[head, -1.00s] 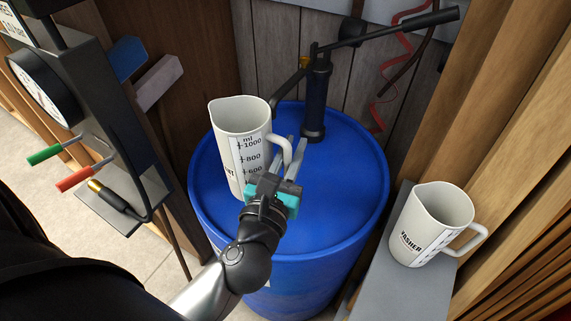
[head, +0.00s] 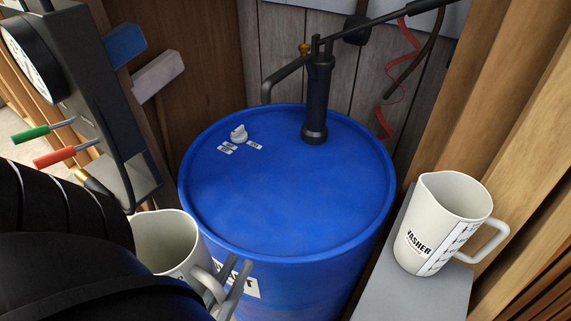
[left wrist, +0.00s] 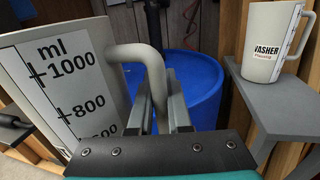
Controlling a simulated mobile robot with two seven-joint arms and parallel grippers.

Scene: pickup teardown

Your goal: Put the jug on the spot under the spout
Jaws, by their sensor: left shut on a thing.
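A white measuring jug (head: 160,243) with a ml scale is in my left gripper (head: 232,278), in front of the drum at its lower left. In the left wrist view the fingers (left wrist: 158,98) are shut on the jug's handle (left wrist: 138,52), and its scale (left wrist: 70,85) faces me. My arm hides part of the jug in the head view. The black hand pump (head: 315,100) stands on the blue drum (head: 290,195), with its spout (head: 278,76) bending out to the left. No marked spot shows clearly under the spout. My right gripper is not in view.
A second white jug (head: 440,225) marked WASHER stands on a grey shelf (head: 405,300) at the right. A gauge panel (head: 85,100) with green and red levers stands at the left.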

